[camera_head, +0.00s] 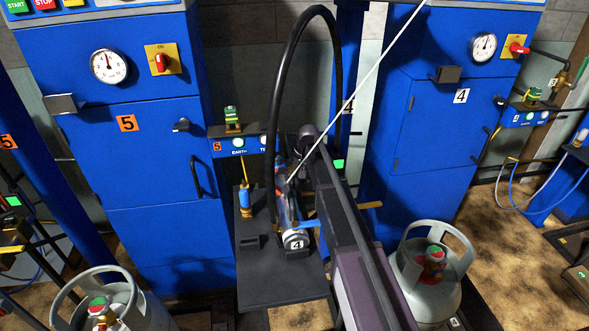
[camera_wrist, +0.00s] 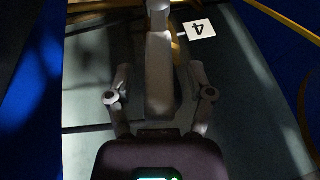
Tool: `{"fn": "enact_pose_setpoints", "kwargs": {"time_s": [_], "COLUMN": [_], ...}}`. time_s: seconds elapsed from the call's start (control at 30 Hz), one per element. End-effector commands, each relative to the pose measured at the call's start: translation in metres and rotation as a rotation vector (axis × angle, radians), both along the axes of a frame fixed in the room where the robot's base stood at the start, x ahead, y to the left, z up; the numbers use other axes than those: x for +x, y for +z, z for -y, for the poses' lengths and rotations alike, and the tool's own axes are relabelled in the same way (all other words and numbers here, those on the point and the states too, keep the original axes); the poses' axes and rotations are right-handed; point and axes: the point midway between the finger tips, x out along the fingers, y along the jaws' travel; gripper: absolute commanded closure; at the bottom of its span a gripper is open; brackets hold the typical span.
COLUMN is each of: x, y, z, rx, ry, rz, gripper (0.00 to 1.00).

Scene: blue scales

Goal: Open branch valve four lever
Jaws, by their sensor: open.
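In the wrist view my gripper (camera_wrist: 161,95) is open, its two grey fingers spread apart. A long grey piece (camera_wrist: 159,75) lies between them; I cannot tell whether it is the valve lever or whether the fingers touch it. A white label 4 (camera_wrist: 199,29) is just beyond, on a pale upright panel (camera_wrist: 240,85). In the head view my arm reaches up the middle and hides most of what is behind it; I cannot make out my fingertips there. A round fitting marked 4 (camera_head: 296,240) with a blue lever (camera_head: 307,224) shows beside the arm.
Blue cabinet 5 (camera_head: 150,225) stands left and blue cabinet 4 (camera_head: 425,140) right. A black hose (camera_head: 276,100) arches beside my arm. A dark platform (camera_head: 280,287) is below. Grey gas cylinders stand at the lower left (camera_head: 125,310) and right (camera_head: 430,290). A yellow curved pipe (camera_wrist: 303,100) runs at right.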

Motion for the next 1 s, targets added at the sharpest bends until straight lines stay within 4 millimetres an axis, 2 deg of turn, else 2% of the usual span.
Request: {"fn": "enact_pose_setpoints", "kwargs": {"time_s": [0.3, 0.37, 0.53, 0.57, 0.8, 1.0], "x": [0.000, 0.000, 0.000, 0.000, 0.001, 0.003], "y": [0.000, 0.000, 0.000, 0.000, 0.000, 0.000], "z": [0.000, 0.000, 0.000, 0.000, 0.002, 0.016], "rx": [0.000, 0.000, 0.000, 0.000, -0.004, -0.037], "ry": [0.000, 0.000, 0.000, 0.000, -0.003, -0.020], "rz": [0.000, 0.000, 0.000, 0.000, 0.000, 0.006], "gripper": [0.31, 0.46, 0.97, 1.00, 1.00, 1.00]}}
